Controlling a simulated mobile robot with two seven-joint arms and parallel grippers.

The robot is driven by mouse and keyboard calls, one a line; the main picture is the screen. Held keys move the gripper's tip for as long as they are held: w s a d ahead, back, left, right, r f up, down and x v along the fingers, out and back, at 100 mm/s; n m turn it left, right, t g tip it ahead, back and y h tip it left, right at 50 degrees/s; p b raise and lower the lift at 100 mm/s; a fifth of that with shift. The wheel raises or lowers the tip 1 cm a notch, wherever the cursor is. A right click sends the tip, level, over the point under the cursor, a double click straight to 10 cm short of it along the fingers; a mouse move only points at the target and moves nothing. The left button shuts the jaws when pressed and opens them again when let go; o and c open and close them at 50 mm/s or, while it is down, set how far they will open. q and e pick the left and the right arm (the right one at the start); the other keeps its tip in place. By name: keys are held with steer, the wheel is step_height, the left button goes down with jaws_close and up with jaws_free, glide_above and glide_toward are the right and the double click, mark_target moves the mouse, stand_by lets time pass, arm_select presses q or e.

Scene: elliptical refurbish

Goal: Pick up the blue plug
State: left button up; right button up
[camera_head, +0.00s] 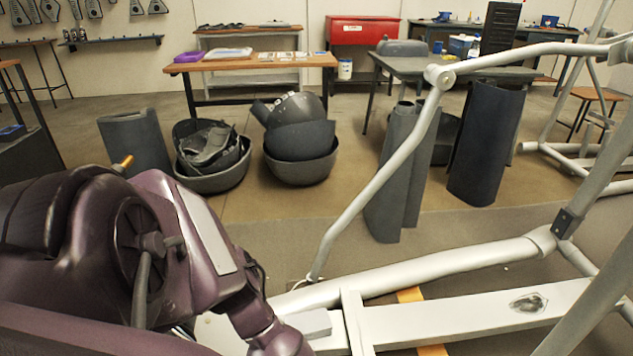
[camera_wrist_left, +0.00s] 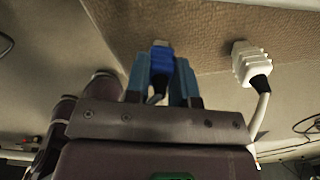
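In the left wrist view the blue plug (camera_wrist_left: 161,62) sits between the two blue-grey fingers of my left gripper (camera_wrist_left: 160,72). The fingers press close on both sides of the plug and leave no clear gap. Its pale end points away from the gripper, and a dark cable bends below it. A white plug (camera_wrist_left: 242,62) with a white cable is to the right, apart from the gripper. In the head view my purple left arm fills the lower left; its gripper and the plugs cannot be made out there. My right gripper is in neither view.
A white tubular frame (camera_head: 450,262) crosses the head view close by, around my left arm's right side. Beyond it are dark bins (camera_head: 302,170), grey curved panels (camera_head: 487,145) and a wooden-topped table (camera_head: 250,64). Open floor lies between.

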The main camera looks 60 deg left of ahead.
arm_select(q)
jaws_close()
